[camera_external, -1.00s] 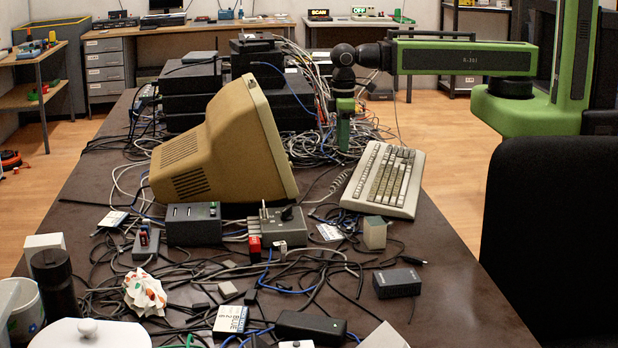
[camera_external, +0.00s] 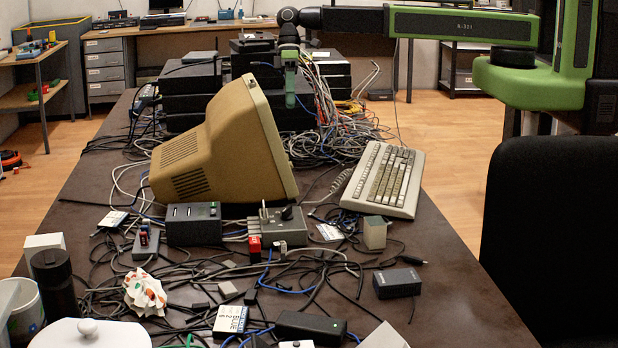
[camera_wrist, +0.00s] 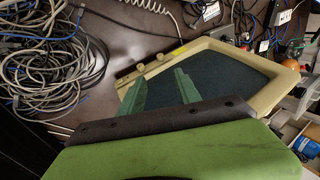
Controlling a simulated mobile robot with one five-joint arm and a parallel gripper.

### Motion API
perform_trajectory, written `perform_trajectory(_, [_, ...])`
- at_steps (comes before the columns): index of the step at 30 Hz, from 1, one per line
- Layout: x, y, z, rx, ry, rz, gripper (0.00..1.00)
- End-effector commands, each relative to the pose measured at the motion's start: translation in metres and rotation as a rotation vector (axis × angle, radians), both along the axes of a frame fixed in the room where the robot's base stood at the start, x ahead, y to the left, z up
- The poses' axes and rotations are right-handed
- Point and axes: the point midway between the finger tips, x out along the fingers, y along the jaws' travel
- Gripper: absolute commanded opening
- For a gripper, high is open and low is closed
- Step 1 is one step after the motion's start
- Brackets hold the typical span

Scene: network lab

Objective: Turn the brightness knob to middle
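The beige monitor (camera_external: 205,155) lies tilted on the dark table, its screen side hidden in the external view. In the wrist view its dark screen (camera_wrist: 225,75) and beige bezel show, with two small beige knobs (camera_wrist: 150,61) on the bezel near the upper left corner. I cannot tell which one is the brightness knob or read its setting. My gripper (camera_external: 290,98) points down behind the top of the monitor. In the wrist view my gripper (camera_wrist: 162,80) is open, its two green fingers apart with nothing held between them, in front of the knobs and screen.
A tangle of cables (camera_external: 345,135) lies behind the monitor, beside stacked black devices (camera_external: 190,90). A keyboard (camera_external: 383,180) lies to the right. Grey control boxes (camera_external: 194,224) and more cables crowd the table in front.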

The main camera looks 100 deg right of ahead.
Motion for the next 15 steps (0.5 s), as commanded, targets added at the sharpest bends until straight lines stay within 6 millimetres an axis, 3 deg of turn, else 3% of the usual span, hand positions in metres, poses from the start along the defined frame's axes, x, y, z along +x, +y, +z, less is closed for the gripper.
perform_trajectory(15, [0.003,0.047,-0.113,-0.001,0.000,0.002,0.40])
